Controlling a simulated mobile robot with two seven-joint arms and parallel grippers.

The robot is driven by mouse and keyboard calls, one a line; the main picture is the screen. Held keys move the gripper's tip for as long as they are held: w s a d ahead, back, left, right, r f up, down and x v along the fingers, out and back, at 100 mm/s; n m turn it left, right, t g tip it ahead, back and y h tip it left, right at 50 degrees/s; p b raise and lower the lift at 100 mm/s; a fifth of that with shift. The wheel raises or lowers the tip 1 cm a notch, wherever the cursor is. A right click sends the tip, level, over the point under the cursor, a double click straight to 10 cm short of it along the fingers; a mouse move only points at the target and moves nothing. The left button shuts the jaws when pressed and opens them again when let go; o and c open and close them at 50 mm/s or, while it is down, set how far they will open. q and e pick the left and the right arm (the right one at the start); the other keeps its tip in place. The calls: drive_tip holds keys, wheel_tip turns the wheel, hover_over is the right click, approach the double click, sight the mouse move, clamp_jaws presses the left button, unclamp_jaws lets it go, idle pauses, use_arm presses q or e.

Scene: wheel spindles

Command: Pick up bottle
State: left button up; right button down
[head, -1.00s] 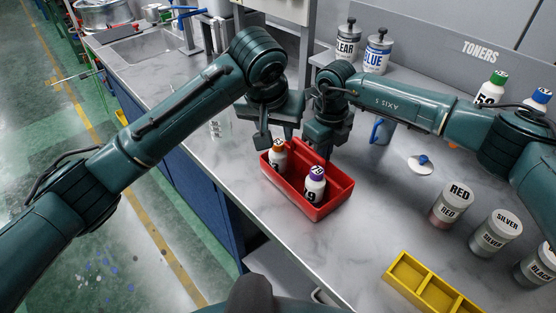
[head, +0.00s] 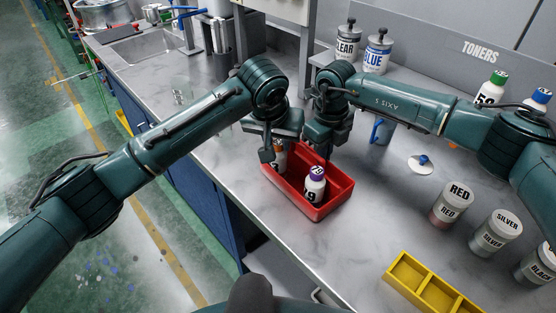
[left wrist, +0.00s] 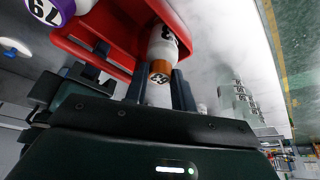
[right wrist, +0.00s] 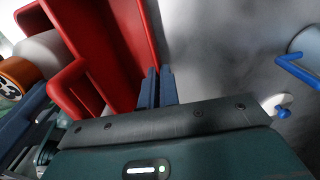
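A white bottle with an orange cap (head: 279,156) stands in the left part of the red tray (head: 318,213), partly hidden by my left gripper (head: 281,149). The left wrist view shows its orange cap (left wrist: 160,70) between the two fingers, which are spread on either side with small gaps. A white bottle with a purple cap (head: 315,185) stands in the front of the tray. My right gripper (head: 326,140) is at the tray's back edge. In the right wrist view its fingers (right wrist: 160,86) are close together on the tray's red wall (right wrist: 136,45).
Red (head: 452,205), silver (head: 496,234) and black (head: 537,264) jars stand at the right. A yellow compartment tray (head: 410,272) lies at the front right.

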use_arm(q)
clamp_jaws()
drive_tip(key=shift+r, duration=0.1)
wheel_tip(320, 180, up, 18)
idle(0.5)
use_arm(e)
drive_tip(key=c, duration=1.6)
unclamp_jaws()
drive_tip(key=shift+o, duration=0.2)
drive_tip(key=shift+r, duration=0.15)
